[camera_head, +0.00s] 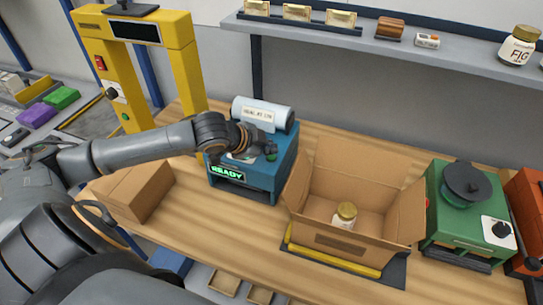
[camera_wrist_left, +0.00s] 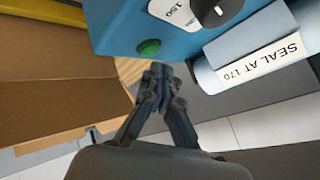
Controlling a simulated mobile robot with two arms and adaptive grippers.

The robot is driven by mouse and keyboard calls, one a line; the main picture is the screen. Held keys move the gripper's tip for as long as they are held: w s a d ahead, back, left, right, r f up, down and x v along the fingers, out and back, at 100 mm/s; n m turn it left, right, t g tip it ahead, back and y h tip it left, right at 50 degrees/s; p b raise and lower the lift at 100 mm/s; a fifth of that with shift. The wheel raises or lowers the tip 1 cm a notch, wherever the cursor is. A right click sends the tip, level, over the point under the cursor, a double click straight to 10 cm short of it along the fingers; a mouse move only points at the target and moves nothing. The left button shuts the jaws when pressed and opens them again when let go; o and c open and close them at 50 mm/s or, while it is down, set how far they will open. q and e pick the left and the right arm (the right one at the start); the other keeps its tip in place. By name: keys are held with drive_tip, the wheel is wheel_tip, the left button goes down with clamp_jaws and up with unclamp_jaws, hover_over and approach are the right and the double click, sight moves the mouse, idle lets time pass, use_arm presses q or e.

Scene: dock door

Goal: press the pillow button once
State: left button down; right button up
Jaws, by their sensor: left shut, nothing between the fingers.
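The blue machine (camera_head: 247,180) stands on the bench with a lit green READY display (camera_head: 228,174) on its front and a pale roll at its back. A round green button (camera_wrist_left: 149,47) sits on its top, near the edge, and shows as a small green spot in the head view (camera_head: 271,153). My left gripper (camera_wrist_left: 158,70) is shut and empty, its fingertips just beside the button in the wrist view. I cannot tell whether they touch. In the head view the left gripper (camera_head: 264,146) reaches over the machine from the left and hides part of its top. My right gripper is out of view.
An open carton (camera_head: 355,230) with a jar (camera_head: 345,215) stands right of the machine. A closed carton (camera_head: 138,190) lies to its left, beside a yellow frame (camera_head: 185,70). A green machine (camera_head: 455,210) stands farther right. A shelf (camera_head: 360,35) runs along the wall behind.

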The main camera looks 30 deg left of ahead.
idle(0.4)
use_arm(q)
drive_tip(key=shift+f, duration=0.15)
drive_tip(key=shift+f, duration=0.25)
